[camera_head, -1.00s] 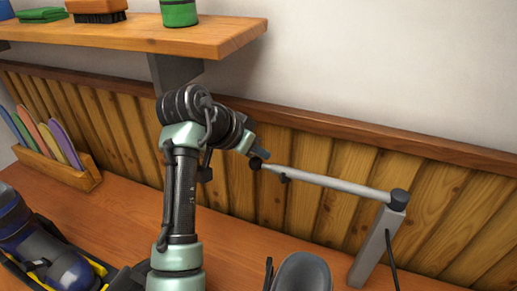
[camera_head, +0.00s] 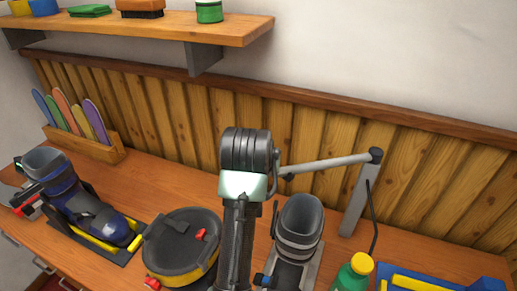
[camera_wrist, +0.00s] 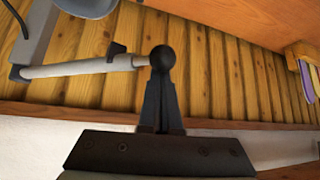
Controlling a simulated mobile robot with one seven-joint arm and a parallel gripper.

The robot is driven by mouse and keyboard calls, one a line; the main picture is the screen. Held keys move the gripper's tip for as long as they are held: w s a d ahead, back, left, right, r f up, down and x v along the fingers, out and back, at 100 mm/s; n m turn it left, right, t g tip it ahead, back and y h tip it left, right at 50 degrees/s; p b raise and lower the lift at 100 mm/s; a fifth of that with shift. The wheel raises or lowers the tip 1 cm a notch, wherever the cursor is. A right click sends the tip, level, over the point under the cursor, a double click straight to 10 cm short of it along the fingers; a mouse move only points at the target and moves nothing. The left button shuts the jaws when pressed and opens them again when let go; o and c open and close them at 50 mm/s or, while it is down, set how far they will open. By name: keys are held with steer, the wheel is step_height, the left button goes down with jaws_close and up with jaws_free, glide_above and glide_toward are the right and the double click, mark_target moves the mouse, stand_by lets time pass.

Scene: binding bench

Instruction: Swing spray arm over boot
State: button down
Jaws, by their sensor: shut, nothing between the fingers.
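The spray arm (camera_head: 325,163) is a thin grey rod hinged on top of a slanted grey post (camera_head: 359,202). In the head view it points left from the hinge, behind the boot's top, and its free end is hidden by my arm. The grey boot (camera_head: 300,225) stands upright in front of the rod, just right of my arm. In the wrist view the rod (camera_wrist: 80,68) ends in a black ball knob (camera_wrist: 162,57). My gripper (camera_wrist: 161,82) is shut and empty, its fingertips at the knob; whether they touch it I cannot tell.
A navy boot (camera_head: 80,205) in a holder and a round black-and-yellow device (camera_head: 182,252) stand to the left. A green bottle (camera_head: 350,275) and a blue-yellow case (camera_head: 435,281) are at front right. A wooden shelf (camera_head: 150,29) hangs above; the panelled wall (camera_head: 180,115) stands behind.

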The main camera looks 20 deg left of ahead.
steer(key=s+d+n+y+p, duration=0.1)
steer(key=s+d, duration=0.1)
steer(key=s, duration=0.1)
steer(key=s+d+n+y+p, duration=0.1)
steer(key=s+d, duration=0.2)
steer(key=shift+s+d+f+n+g+p, duration=0.1)
steer(key=shift+s+d+n+g+p, duration=0.05)
steer(key=shift+d+n+g+p, duration=0.2)
steer(key=shift+s+d, duration=0.3)
steer(key=shift+d, duration=0.05)
steer(key=shift+s+d+f, duration=0.1)
steer(key=shift+f, duration=0.05)
steer(key=shift+d+f, duration=0.1)
steer(key=shift+p, duration=0.35)
